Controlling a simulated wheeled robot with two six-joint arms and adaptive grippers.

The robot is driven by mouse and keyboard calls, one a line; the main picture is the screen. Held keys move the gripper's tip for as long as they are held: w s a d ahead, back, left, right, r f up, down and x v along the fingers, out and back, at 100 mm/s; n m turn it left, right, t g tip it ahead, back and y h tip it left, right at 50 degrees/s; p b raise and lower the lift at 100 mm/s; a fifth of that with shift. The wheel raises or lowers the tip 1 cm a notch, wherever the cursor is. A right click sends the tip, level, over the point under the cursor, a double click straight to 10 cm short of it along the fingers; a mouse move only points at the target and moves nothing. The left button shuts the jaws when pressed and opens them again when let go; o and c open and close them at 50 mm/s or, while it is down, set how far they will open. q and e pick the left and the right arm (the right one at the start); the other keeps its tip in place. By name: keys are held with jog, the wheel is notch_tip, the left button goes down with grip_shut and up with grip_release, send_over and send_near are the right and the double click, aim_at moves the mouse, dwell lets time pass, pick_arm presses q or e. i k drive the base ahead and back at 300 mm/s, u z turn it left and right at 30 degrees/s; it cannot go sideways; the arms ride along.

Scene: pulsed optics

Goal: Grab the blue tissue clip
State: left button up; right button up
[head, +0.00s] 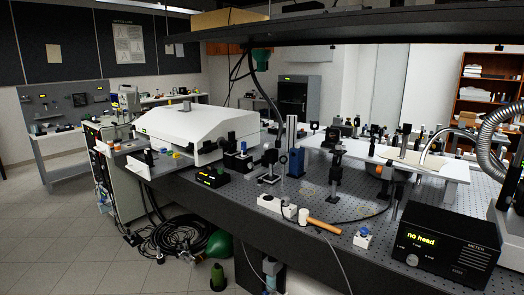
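I cannot pick out a blue tissue clip for certain. A small white block with a blue top (363,237) sits on the front part of the dark optical table (335,258), left of the black meter box; it is too small to tell what it is. Neither of my grippers shows in the head view.
A mallet with an orange handle (322,226) lies near the table's front edge, beside a white strip (277,207). A black meter box reading "no head" (440,242) stands at front right. Several optical mounts crowd the back. Coiled black cables (180,238) lie on the floor.

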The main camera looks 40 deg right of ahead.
aim_at(243, 144)
jog(key=z, duration=1.85)
jog(key=i, duration=0.4)
jog(key=u, duration=2.1)
jog(key=i, duration=2.55)
jog(key=z, duration=2.35)
